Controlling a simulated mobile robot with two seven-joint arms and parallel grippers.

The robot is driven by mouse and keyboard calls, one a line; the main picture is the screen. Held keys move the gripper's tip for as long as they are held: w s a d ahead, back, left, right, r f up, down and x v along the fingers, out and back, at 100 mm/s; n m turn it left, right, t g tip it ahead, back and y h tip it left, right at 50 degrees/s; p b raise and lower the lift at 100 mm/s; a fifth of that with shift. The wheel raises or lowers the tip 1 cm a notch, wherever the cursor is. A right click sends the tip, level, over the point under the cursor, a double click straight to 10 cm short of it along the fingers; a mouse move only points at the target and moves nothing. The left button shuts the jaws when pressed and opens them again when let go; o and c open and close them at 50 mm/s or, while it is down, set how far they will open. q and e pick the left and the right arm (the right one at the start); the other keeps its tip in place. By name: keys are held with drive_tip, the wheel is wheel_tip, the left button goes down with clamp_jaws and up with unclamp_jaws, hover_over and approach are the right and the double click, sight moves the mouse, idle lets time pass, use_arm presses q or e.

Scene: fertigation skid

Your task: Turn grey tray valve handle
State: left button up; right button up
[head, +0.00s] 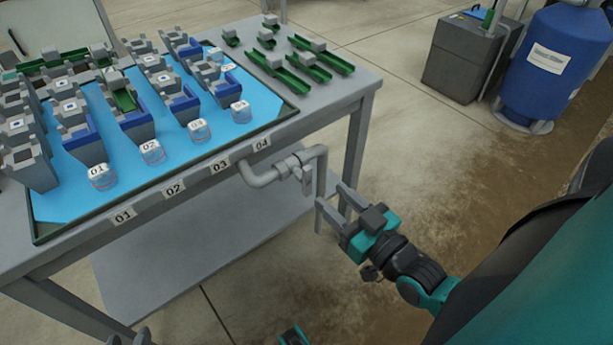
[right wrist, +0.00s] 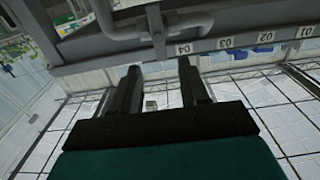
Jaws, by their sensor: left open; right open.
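The grey tray valve (head: 290,166) sits on a bent grey pipe (head: 262,179) below the table's front edge, near label 04. Its small handle (head: 307,184) appears to hang down beside the pipe's vertical leg. In the right wrist view the handle (right wrist: 157,27) hangs ahead of the fingers, roughly between their lines. My right gripper (head: 334,200) is open just to the right of the handle and close to the pipe's lower leg; contact cannot be told. Its fingers also show in the right wrist view (right wrist: 160,68), with nothing between them. My left gripper (head: 129,337) is open, only its tips showing at the bottom edge.
The table (head: 345,92) holds a blue-lined tray (head: 36,226) with grey blocks and labelled jars. Green channel pieces (head: 310,68) lie at its back right. A lower shelf (head: 170,255) lies under it. A grey box (head: 465,60) and blue tank (head: 560,65) stand behind right.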

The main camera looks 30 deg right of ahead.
sight(309, 177)
drive_tip(key=w, duration=0.3)
drive_tip(key=w+b, duration=0.1)
drive_tip(key=w, duration=0.4)
drive_tip(key=shift+w+a+b, duration=0.3)
drive_tip(key=shift+w+a, duration=0.05)
clamp_jaws()
